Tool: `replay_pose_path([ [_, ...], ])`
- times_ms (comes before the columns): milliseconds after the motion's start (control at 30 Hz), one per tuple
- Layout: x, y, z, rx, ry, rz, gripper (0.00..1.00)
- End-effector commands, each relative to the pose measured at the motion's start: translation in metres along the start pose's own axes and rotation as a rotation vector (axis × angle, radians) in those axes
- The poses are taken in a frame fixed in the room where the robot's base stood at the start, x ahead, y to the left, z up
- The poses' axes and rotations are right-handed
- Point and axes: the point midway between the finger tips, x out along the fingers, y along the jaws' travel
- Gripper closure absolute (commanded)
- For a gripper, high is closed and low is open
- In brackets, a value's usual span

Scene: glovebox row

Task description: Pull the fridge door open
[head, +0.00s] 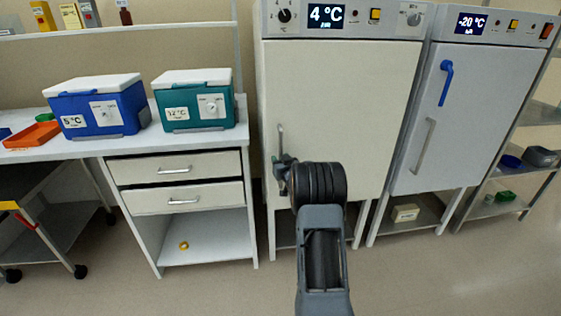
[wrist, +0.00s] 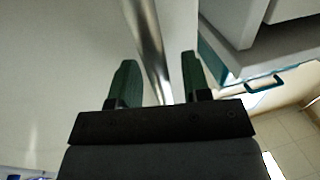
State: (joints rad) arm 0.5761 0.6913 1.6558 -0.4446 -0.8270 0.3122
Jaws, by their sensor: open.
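The fridge is the white cabinet with the 4 °C display (head: 326,15). Its door (head: 345,110) looks shut. A vertical metal handle (head: 280,138) is at the door's left edge. My gripper (head: 283,168) is at the lower part of this handle. In the wrist view, the handle bar (wrist: 149,45) runs between the two green fingers of my gripper (wrist: 158,75). The fingers stand apart, with gaps beside the bar. My arm hides part of the door's lower left area in the head view.
A -20 °C freezer (head: 410,120) with a blue latch (head: 445,83) stands right of the fridge. Left is a bench with drawers (head: 180,167), a teal cool box (head: 195,98) and a blue one (head: 98,108). Floor in front is clear.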

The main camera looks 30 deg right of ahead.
Motion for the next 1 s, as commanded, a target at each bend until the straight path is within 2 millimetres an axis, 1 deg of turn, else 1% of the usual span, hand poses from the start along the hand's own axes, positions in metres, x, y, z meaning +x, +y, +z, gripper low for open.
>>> replay_pose_path([
  [67, 0.0, 0.0, 0.0, 0.0, 0.0, 0.0, 0.57],
  [500, 0.0, 0.0, 0.0, 0.0, 0.0, 0.0, 1.0],
  [833, -0.001, -0.001, 0.0, 0.0, 0.0, -0.002, 1.0],
  [933, -0.003, -0.005, -0.001, 0.0, 0.0, -0.017, 1.0],
  [1000, -0.007, -0.013, -0.001, -0.001, 0.0, -0.044, 1.0],
])
